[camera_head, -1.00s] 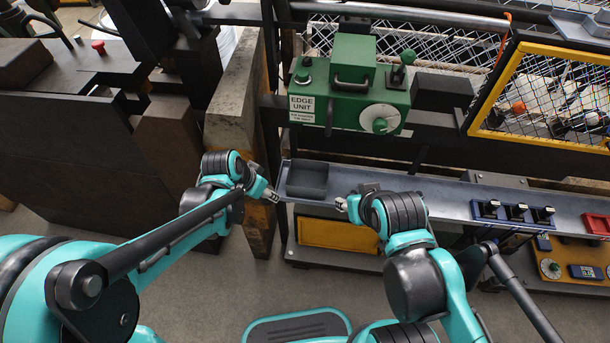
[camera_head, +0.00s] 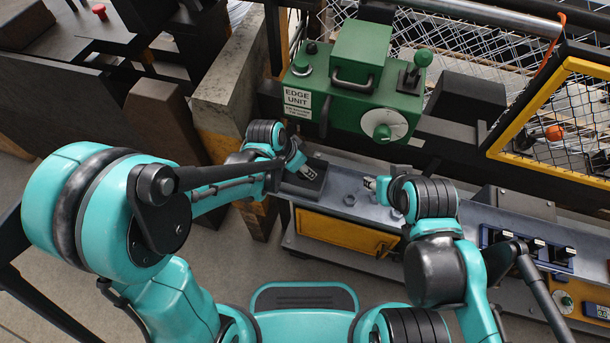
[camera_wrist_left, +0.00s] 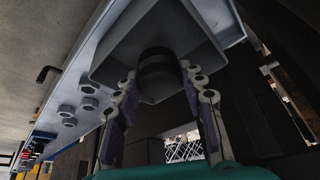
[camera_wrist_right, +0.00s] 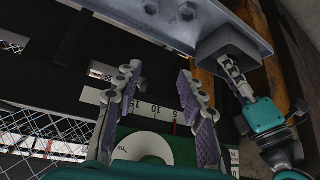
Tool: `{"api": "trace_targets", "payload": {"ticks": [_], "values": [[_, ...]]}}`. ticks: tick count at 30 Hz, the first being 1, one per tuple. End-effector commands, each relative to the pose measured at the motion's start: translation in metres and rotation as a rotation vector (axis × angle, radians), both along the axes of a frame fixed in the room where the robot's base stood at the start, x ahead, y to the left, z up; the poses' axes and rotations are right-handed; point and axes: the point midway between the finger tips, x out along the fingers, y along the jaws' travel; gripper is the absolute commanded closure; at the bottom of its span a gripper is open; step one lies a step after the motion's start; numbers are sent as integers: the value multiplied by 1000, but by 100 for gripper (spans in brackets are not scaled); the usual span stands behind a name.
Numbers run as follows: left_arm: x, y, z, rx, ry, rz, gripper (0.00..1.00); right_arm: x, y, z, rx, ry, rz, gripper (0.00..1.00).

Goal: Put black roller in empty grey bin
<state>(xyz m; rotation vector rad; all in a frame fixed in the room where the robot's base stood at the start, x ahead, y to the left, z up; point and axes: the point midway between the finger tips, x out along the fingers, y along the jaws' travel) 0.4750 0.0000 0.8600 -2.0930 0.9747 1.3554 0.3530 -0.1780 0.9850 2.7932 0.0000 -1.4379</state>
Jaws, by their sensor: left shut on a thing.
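The black roller (camera_wrist_left: 158,68) shows in the left wrist view as a short dark cylinder between my left fingertips. My left gripper (camera_head: 308,172) is shut on it, and the roller appears against the inside of the grey bin (camera_wrist_left: 195,35). I cannot tell whether it touches the bin floor. In the head view the roller is hidden, and the grey bin (camera_head: 298,190) sits at the left end of the grey shelf, partly covered by my left gripper. My right gripper (camera_head: 371,184) is open and empty over the shelf, right of the bin.
The grey shelf (camera_head: 395,222) holds several loose nuts (camera_head: 349,199) right of the bin and black-topped blue blocks (camera_head: 525,247) farther right. The green edge unit (camera_head: 350,95) stands behind the shelf. A concrete and yellow post (camera_head: 225,105) stands left of the bin.

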Motion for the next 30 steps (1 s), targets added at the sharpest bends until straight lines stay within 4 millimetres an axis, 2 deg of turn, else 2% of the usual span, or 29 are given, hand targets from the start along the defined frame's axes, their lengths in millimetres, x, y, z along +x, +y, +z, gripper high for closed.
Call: {"api": "trace_targets", "payload": {"ticks": [9,20,21,22,23,30], "values": [[0,0,-39,0,0,0,100,0,0,-19,0,0,0,60],[0,0,-42,0,0,0,100,0,0,-22,0,0,0,60],[0,0,-41,0,0,0,52,0,0,-21,0,0,0,60],[0,0,-40,0,0,0,44,0,0,-21,0,0,0,60],[0,0,-40,0,0,0,39,0,0,-20,0,0,0,60],[0,0,-40,0,0,0,39,0,0,-20,0,0,0,60]]}}
